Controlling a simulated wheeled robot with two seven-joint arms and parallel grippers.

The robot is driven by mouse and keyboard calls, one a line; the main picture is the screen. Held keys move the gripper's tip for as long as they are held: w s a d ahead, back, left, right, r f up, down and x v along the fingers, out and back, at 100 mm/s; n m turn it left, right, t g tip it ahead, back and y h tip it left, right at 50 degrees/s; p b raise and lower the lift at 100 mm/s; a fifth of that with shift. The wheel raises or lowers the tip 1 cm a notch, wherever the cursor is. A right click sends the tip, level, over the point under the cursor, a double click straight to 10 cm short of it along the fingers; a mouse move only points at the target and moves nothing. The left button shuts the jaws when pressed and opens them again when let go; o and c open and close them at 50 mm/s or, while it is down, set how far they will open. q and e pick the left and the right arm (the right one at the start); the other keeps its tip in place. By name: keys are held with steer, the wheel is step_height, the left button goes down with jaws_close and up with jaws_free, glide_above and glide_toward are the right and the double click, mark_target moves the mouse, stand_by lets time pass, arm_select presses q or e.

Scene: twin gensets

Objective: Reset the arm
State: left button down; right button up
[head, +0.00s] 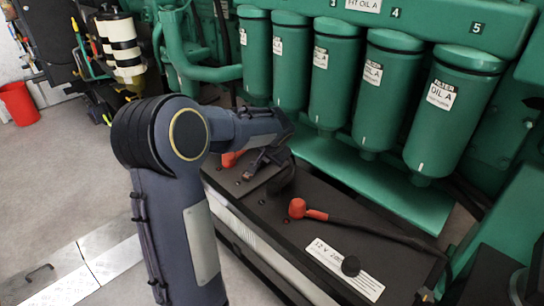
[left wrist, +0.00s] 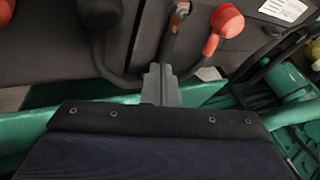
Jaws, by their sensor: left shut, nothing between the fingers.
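My left arm reaches in from the bottom of the head view and bends over the battery. My left gripper (head: 258,164) is over the far left part of the black battery (head: 320,232). In the left wrist view its grey fingers (left wrist: 160,84) are together with nothing between them. A red terminal cap (head: 300,208) on a black cable sits on the battery top, to the right of the gripper. It also seems to show in the left wrist view (left wrist: 228,20). Whether the fingers touch anything is unclear. My right gripper is not in view.
Several green oil filters (head: 331,75) hang in a row behind the battery, above a green ledge (head: 400,190). Another red cap (head: 231,158) is partly hidden close by my gripper. A red bucket (head: 19,103) stands far left. The grey floor at left is mostly clear.

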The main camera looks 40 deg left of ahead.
arm_select(q)
steer(key=shift+s+d+r, duration=0.1)
steer(key=shift+d+r, duration=0.05)
steer(key=shift+r, duration=0.15)
steer(key=s+d+r+t+h, duration=0.2)
steer(key=s+d+h, duration=0.7)
steer(key=s+d, duration=1.65)
step_height(320, 180, up, 12)
steer(key=s+p, duration=0.1)
steer(key=p, duration=1.1)
steer(key=shift+f+g, duration=0.2)
steer(key=shift+g, duration=0.1)
steer(key=shift+s, duration=0.1)
steer(key=shift+s+n, duration=0.1)
steer(key=shift+n, duration=0.2)
